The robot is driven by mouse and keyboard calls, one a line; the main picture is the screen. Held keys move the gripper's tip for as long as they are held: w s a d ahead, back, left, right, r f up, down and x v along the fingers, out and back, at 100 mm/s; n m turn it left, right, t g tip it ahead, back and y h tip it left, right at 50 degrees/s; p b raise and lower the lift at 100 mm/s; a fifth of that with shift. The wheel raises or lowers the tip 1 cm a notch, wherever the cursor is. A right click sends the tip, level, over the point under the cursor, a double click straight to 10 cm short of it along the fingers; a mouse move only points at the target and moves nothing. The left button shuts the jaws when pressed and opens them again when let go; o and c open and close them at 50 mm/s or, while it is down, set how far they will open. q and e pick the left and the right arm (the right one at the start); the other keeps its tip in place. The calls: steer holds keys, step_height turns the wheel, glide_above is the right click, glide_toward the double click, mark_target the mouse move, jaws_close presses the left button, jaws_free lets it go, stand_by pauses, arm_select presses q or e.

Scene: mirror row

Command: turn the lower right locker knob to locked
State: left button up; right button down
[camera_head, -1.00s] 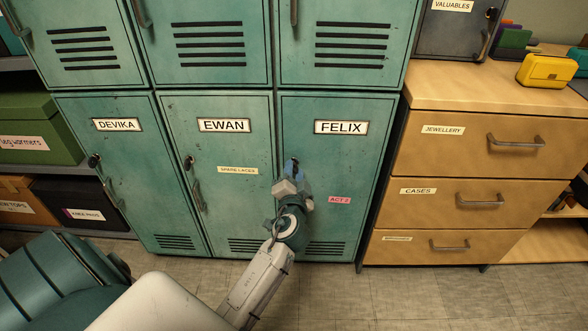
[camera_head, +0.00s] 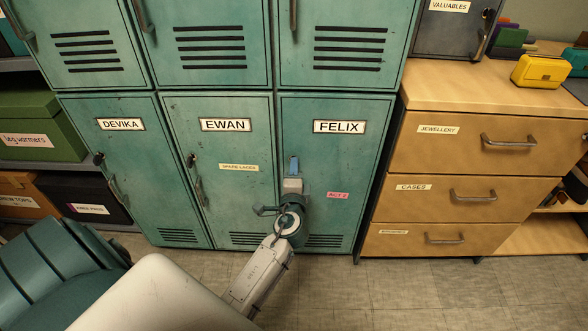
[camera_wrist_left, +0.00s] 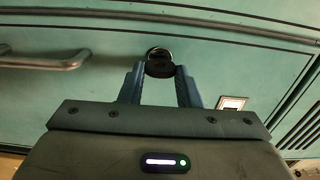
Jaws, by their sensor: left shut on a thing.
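The lower right locker, labelled FELIX (camera_head: 340,127), is a teal metal door that is closed. Its round dark knob (camera_wrist_left: 159,62) shows in the left wrist view between the two blue fingers. My left gripper (camera_head: 293,162) is at the left side of this door, its fingertips against the knob. It also shows in the left wrist view (camera_wrist_left: 160,70), shut on the knob. In the head view the gripper hides the knob and most of the door handle. The handle (camera_wrist_left: 45,60) shows at the left in the left wrist view. My right gripper is not in view.
A wooden drawer cabinet (camera_head: 470,155) stands close on the right. A pink label (camera_head: 338,195) is on the FELIX door. The floor in front is clear.

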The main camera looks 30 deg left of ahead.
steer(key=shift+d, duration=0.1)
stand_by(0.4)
arm_select(q)
steer(key=o, duration=1)
steer(key=b+v, duration=0.1)
steer(key=v, duration=0.9)
steer(key=shift+s+d, duration=0.2)
steer(key=shift+s, duration=0.15)
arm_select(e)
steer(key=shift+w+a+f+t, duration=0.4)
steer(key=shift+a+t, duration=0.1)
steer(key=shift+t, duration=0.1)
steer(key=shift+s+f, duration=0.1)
